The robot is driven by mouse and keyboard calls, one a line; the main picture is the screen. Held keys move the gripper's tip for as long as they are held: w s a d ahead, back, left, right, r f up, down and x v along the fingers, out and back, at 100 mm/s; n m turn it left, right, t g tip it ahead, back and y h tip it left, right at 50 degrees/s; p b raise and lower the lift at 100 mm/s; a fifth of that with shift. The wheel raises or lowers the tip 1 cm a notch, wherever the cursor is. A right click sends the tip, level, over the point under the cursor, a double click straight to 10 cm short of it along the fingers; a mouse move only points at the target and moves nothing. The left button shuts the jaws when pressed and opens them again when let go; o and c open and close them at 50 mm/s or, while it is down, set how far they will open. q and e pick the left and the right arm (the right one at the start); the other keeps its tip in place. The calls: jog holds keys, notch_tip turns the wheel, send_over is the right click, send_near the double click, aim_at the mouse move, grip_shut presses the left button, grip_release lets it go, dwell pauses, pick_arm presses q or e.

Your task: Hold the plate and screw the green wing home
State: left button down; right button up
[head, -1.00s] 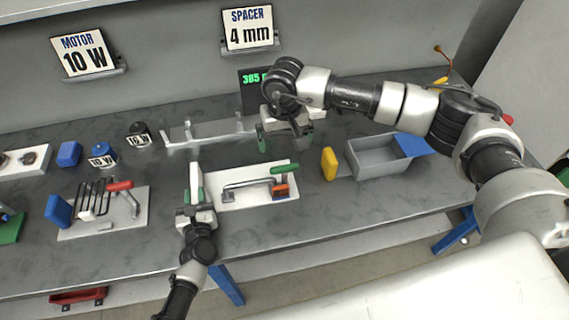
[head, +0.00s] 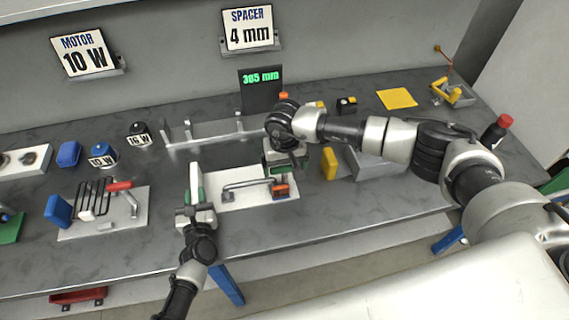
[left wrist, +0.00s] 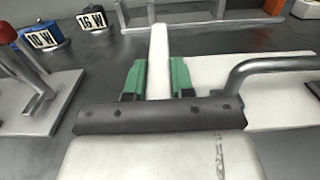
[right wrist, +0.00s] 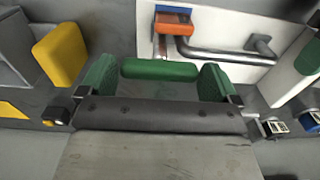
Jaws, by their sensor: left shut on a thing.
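The white plate (head: 232,200) lies flat on the bench with a grey bent bar and an orange and blue block (right wrist: 173,24). My left gripper (head: 195,196) is shut on the white upright piece (left wrist: 158,62) at the plate's left end, one green pad on each side. The green wing (right wrist: 160,69) is at the plate's right end, beside the orange block. My right gripper (right wrist: 158,80) is above it with its fingers spread, one near each end of the wing; I cannot tell whether they touch it. In the head view this gripper (head: 280,164) partly hides the wing.
A yellow block (head: 329,163) and a grey bin (head: 372,166) stand just right of my right gripper. A grey rack (head: 190,134) and a screen reading 385 mm (head: 261,78) are behind the plate. A second white plate with bent rods (head: 130,222) lies to the left.

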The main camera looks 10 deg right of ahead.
jog(key=c, duration=0.5)
